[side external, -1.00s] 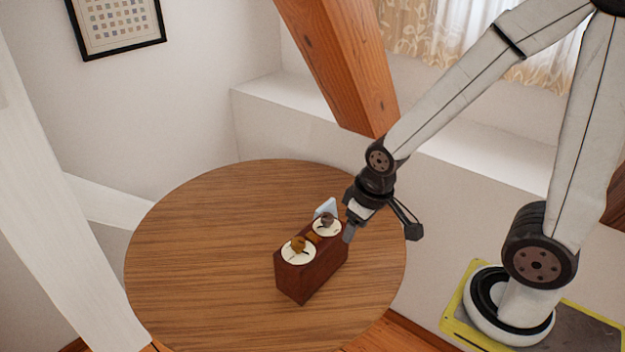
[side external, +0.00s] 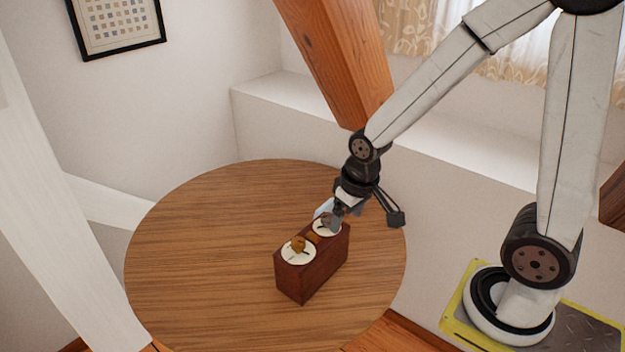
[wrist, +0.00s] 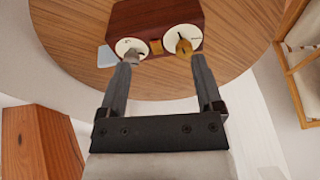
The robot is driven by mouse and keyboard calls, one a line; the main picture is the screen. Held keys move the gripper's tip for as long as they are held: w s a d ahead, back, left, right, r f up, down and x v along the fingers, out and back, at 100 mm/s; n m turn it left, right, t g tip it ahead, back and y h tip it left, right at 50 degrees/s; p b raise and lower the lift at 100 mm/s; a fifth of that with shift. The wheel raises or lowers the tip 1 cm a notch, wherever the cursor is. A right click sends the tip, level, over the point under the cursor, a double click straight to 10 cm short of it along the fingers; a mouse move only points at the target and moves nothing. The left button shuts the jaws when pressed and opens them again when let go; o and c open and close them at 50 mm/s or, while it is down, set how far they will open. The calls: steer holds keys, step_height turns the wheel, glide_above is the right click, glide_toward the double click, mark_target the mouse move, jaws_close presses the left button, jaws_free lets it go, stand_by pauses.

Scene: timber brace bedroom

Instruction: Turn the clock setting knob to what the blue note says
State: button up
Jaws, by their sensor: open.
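A dark red-brown wooden box (side external: 318,270) stands on the round table, with two white dials on its top. The near-left dial carries a brass knob (side external: 298,244); it also shows on the right dial in the wrist view (wrist: 183,46). The other dial carries a grey knob (wrist: 132,52). A pale blue note (side external: 324,207) sits by the box's far end and shows in the wrist view (wrist: 105,56); its writing is not legible. My gripper (side external: 336,218) is open near the grey-knob dial. In the wrist view its left fingertip overlaps that dial's edge; contact cannot be told.
The round wooden table (side external: 200,250) is clear around the box. A small orange-brown piece (side external: 313,238) sits between the dials. A slanted timber brace (side external: 340,60) rises behind the table, near my arm. A white ledge (side external: 480,160) runs along the back wall.

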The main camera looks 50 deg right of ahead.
mark_target(327, 216)
steer(key=w+d+f+m, duration=0.1)
steer(key=w+d, duration=0.1)
steer(key=w, duration=0.1)
steer(key=w+d+f+m+g, duration=0.1)
steer(key=w+d+m, duration=0.1)
steer(key=w+d, duration=0.1)
steer(key=w+d+f+m+g, duration=0.1)
steer(key=w+d, duration=0.1)
steer(key=w, duration=0.2)
steer(key=shift+w+d, duration=0.1)
steer(key=shift+d, duration=0.15)
steer(key=shift+w+d+f+m, duration=0.15)
steer(key=shift+w+d+m, duration=0.15)
steer(key=shift+d+m, duration=0.1)
steer(key=shift+f, duration=0.1)
steer(key=shift+f, duration=3.75)
jaws_close()
